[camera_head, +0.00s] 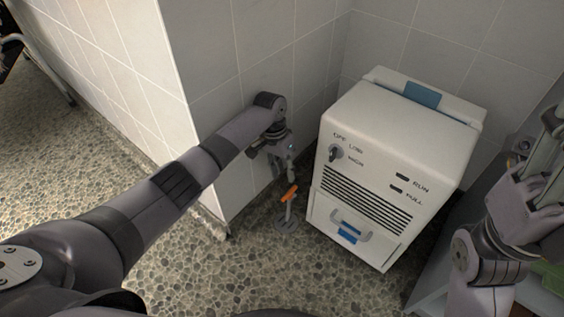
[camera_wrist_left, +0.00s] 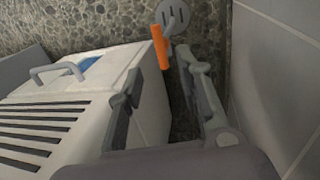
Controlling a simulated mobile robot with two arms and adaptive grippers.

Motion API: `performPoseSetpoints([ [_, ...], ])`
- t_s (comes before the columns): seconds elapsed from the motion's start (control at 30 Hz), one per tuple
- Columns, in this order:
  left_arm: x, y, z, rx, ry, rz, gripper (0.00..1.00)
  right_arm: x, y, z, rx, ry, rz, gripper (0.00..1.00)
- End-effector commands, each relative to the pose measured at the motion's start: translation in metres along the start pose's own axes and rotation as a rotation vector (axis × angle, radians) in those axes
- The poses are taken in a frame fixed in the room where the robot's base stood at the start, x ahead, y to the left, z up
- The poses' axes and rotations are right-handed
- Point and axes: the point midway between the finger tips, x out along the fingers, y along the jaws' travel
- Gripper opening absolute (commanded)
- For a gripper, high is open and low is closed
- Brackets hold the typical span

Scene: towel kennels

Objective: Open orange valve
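The orange valve handle (camera_head: 290,193) shows low in the corner beside the white machine, above a round grey floor fitting (camera_head: 287,222). In the left wrist view the orange handle (camera_wrist_left: 160,47) lies ahead of the fingers, next to the slotted grey disc (camera_wrist_left: 172,15). My left gripper (camera_head: 284,167) points down just above the handle. In its wrist view the two fingers of the left gripper (camera_wrist_left: 155,85) are spread apart with nothing between them. My right gripper (camera_head: 545,150) is at the right edge, partly cut off; its finger opening is unclear.
The white machine (camera_head: 385,150) with a dial, vents and a drawer handle stands right of the valve. A tiled wall corner (camera_head: 215,100) is close to the left arm. Pebbled floor (camera_head: 310,275) is open in front. A grey surface (camera_head: 450,235) lies below the right arm.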

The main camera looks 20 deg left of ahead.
Motion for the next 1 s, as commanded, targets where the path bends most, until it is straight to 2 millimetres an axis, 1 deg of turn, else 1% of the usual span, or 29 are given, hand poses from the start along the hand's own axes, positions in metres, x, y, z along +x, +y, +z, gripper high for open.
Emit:
performPoseSetpoints([
  [0.03,-0.010,-0.001,-0.001,0.001,0.003,-0.001,0.33,0.000,0.000,0.000,0.000,0.000,0.000,0.53],
  [0.1,-0.021,0.000,-0.001,0.001,0.003,-0.001,0.33,0.000,0.000,0.000,0.000,0.000,0.000,0.53],
  [0.2,-0.031,0.000,-0.001,0.000,0.002,0.000,0.33,0.000,0.000,0.000,0.000,0.000,0.000,0.53],
  [0.3,-0.036,0.000,0.000,-0.001,0.000,0.000,0.33,0.000,0.000,0.000,0.000,0.000,0.000,0.53],
  [1.0,-0.038,0.000,0.000,0.000,0.000,0.000,0.33,0.000,0.000,-0.001,0.000,0.002,-0.001,0.53],
])
